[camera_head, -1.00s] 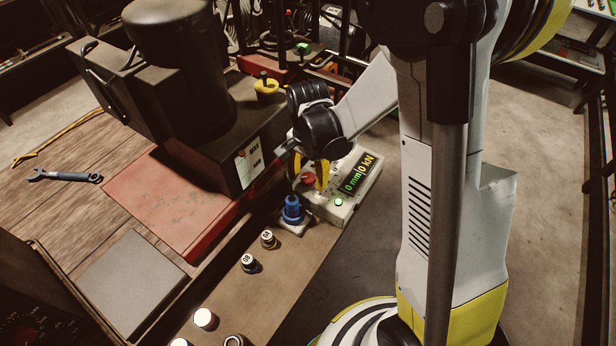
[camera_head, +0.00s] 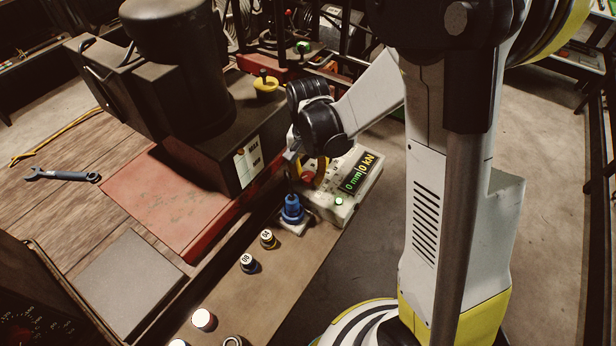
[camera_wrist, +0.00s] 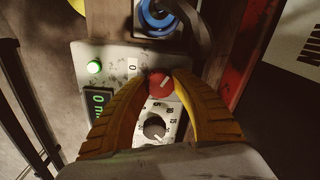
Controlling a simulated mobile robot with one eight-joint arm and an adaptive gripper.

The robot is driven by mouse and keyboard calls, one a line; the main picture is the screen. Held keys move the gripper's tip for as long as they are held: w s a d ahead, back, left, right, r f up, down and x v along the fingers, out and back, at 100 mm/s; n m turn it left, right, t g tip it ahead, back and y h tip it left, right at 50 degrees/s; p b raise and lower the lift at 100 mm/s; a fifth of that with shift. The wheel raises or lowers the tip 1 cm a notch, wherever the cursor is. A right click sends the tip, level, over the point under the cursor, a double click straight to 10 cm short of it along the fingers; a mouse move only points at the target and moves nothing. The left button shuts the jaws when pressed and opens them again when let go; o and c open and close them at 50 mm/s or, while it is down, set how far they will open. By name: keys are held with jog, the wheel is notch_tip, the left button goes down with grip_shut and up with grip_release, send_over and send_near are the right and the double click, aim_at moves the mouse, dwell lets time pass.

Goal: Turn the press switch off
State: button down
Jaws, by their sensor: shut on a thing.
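The press control box (camera_head: 343,209) is pale grey, with a lit display reading 0 mm and 0 kN. Its red round switch (camera_wrist: 160,83) carries a pale slanted mark in the wrist view, and a label with 0 sits up and left of it. The red switch also shows in the head view (camera_head: 308,177). My gripper (camera_wrist: 162,78) is shut on the red switch, one yellow finger on each side. A dark dial (camera_wrist: 154,128) with numbers round it lies between the fingers, nearer the palm.
A blue fitting (camera_head: 292,209) stands right beside the box. The dark press (camera_head: 185,70) with a red plate (camera_head: 165,200) is to the left. Small numbered cylinders (camera_head: 268,238) stand on the bench in front.

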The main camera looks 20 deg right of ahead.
jog(key=n+b, duration=0.1)
jog(key=n, duration=0.6)
jog(key=shift+b, duration=0.3)
jog(key=n, duration=0.4)
jog(key=shift+b, duration=0.3)
jog(key=shift+n, duration=1.7)
jog(key=c, duration=1)
grip_release()
